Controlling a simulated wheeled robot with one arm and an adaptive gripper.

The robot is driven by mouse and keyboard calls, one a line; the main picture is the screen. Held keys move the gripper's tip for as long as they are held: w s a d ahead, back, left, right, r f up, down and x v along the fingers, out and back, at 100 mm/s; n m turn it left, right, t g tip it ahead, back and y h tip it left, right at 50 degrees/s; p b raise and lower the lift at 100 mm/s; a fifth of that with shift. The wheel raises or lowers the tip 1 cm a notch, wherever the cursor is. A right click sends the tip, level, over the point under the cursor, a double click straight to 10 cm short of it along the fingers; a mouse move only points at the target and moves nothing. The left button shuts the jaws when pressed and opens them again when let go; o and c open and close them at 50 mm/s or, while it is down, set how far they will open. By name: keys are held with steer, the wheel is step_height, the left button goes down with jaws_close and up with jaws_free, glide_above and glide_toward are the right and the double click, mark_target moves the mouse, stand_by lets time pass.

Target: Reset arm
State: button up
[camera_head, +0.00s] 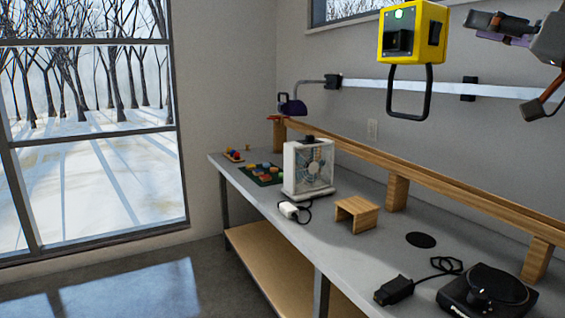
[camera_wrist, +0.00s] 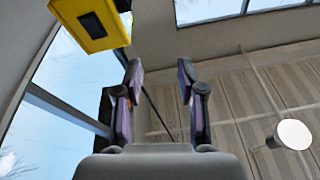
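My gripper (camera_wrist: 160,78) shows in the wrist view with its two dark, purple-sided fingers apart. Nothing is between them, and they point up toward the ceiling area. In the head view, my gripper (camera_head: 490,26) is at the top right, high above the bench and to the right of a yellow box. The right edge of the picture cuts off part of my arm.
The yellow box (camera_head: 412,32) with a black loop hangs close to my gripper; it also shows in the wrist view (camera_wrist: 92,24).

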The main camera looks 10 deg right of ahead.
steer(key=w+a+f+n+g+p, duration=0.1)
steer(key=a+f+g+p, duration=0.25)
steer(key=a, duration=0.65)
steer(key=w+a+f+n+g+p, duration=0.1)
steer(key=a+f+n+g+p, duration=0.25)
steer(key=a, duration=0.75)
steer(key=s+a+f+m+g+p, duration=0.1)
steer(key=a+f+m+g+p, duration=0.2)
steer(key=f, duration=0.6)
steer(key=s+a+f+g+h+p, duration=0.1)
steer(key=s+f+g+h+p, duration=0.2)
steer(key=f, duration=0.5)
steer(key=s+a+f+g+h+p, duration=0.1)
steer(key=s+f+g+h, duration=0.15)
steer(key=s+f, duration=0.45)
steer(key=s+d+f+m+g+h+p, duration=0.2)
steer(key=s+d+f+g, duration=0.4)
steer(key=s+f, duration=0.3)
steer(key=s+m+p, duration=0.1)
steer(key=s, duration=0.2)
steer(key=shift+s+f+m+p, duration=0.2)
steer(key=shift+f+m+p, duration=0.05)
steer(key=shift+m+p, duration=0.1)
steer(key=shift+a, duration=0.1)
steer(key=shift+d, duration=0.2)
